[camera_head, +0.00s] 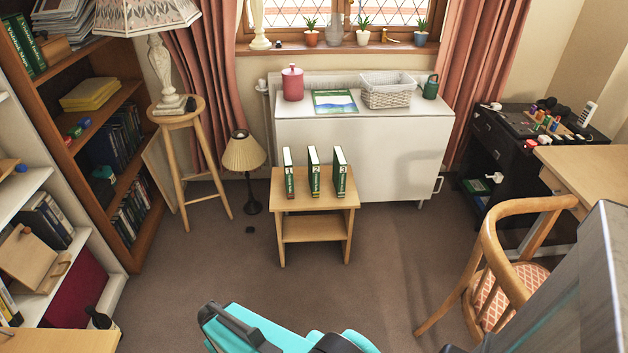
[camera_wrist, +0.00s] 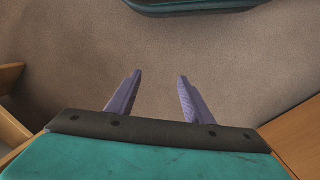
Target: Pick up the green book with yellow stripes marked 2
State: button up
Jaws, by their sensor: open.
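Three green books stand upright and apart on a small wooden table (camera_head: 316,202) in the head view. The middle green book (camera_head: 314,172) shows yellow on its spine, and its number is too small to read surely. The left green book (camera_head: 289,172) and the right green book (camera_head: 340,172) have pale bands on their spines. My gripper (camera_wrist: 160,76) is open and empty in the wrist view, with bare carpet below its fingers. No book shows in the wrist view. My teal arm shows at the bottom of the head view, well in front of the table.
A white cabinet (camera_head: 365,160) stands behind the small table. A stool (camera_head: 180,113) with a lamp is to the left, and a wooden chair (camera_head: 491,240) is at the right. The carpet (camera_head: 200,285) before the table is clear.

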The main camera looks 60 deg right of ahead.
jog(key=w+d+r+m+t+h+b, duration=0.1)
jog(key=w+d+m+t+h+b, duration=0.45)
jog(key=d, duration=1.05)
jog(key=w+d+r+t+b, duration=0.1)
jog(key=w+d+t+b, duration=0.1)
jog(key=w+d+b, duration=1.05)
jog(key=m+t+h+b, duration=0.2)
jog(key=t+h+b, duration=0.4)
jog(key=h+b, duration=0.1)
send_near(316, 186)
jog(key=shift+w+d+r+n, duration=0.15)
jog(key=shift+w+n, duration=0.1)
jog(key=shift+b+x, duration=0.85)
jog(key=shift+x, duration=3.2)
jog(key=shift+w+d, duration=0.2)
jog(key=shift+d, duration=0.05)
